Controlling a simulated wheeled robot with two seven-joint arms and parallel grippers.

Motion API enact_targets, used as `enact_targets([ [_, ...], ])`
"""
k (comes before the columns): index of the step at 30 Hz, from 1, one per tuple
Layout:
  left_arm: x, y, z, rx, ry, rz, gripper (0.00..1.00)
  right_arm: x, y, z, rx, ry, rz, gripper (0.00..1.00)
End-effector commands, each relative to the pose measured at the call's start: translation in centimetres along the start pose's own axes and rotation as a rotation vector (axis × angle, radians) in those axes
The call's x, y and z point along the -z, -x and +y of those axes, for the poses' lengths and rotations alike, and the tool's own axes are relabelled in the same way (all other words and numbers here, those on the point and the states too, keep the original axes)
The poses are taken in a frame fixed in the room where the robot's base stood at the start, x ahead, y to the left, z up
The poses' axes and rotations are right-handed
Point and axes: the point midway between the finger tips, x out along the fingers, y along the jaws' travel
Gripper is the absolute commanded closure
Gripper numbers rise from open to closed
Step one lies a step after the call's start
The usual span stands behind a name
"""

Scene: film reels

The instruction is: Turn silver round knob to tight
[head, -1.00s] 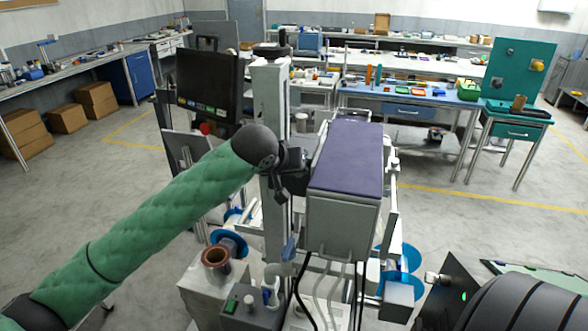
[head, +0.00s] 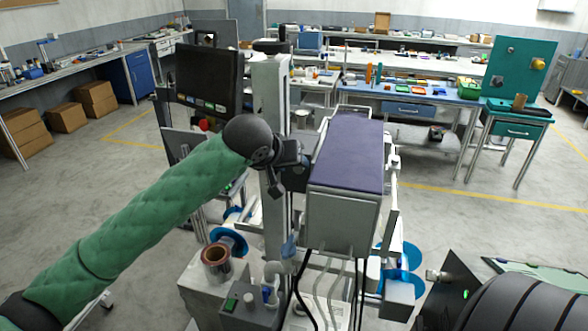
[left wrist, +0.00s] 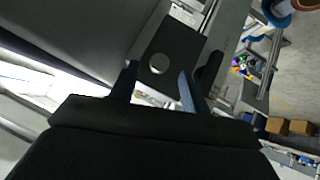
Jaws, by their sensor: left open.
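In the left wrist view, a round silver knob (left wrist: 159,63) sits on a dark square plate (left wrist: 178,45). My left gripper (left wrist: 160,85) is open, and the knob shows in the gap between its two fingers, just past the tips. I cannot tell whether either finger touches it. In the head view, my left gripper (head: 292,180) is beside the pale upright post (head: 271,110), at the left side of the purple-topped box (head: 345,155). The knob cannot be made out there. My right gripper is not in view.
A dark monitor (head: 207,85) stands left of the post. A copper-coloured reel core (head: 216,257) and blue reels (head: 400,257) are lower on the machine. A blue-topped workbench (head: 410,92) stands behind. Open floor lies left and right.

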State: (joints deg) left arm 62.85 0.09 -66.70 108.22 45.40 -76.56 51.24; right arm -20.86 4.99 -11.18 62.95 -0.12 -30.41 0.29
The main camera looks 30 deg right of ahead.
Motion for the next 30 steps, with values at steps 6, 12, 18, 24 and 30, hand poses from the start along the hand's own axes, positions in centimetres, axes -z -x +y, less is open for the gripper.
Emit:
enact_targets([
  [6, -0.2, 2.9, -0.1, 0.000, -0.002, 0.001, 0.53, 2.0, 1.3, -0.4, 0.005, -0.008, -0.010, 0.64],
  [12, -0.1, 4.8, 0.0, -0.001, 0.000, 0.000, 0.53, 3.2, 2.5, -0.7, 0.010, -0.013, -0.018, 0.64],
  [18, -0.1, 5.5, 0.0, 0.000, 0.000, -0.001, 0.53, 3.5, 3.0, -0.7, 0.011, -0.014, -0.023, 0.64],
  [24, -0.1, 5.5, 0.0, 0.000, 0.000, -0.001, 0.53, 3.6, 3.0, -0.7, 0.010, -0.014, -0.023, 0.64],
  [30, -0.1, 5.4, 0.0, 0.000, 0.000, -0.001, 0.53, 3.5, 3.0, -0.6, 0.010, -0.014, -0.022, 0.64],
])
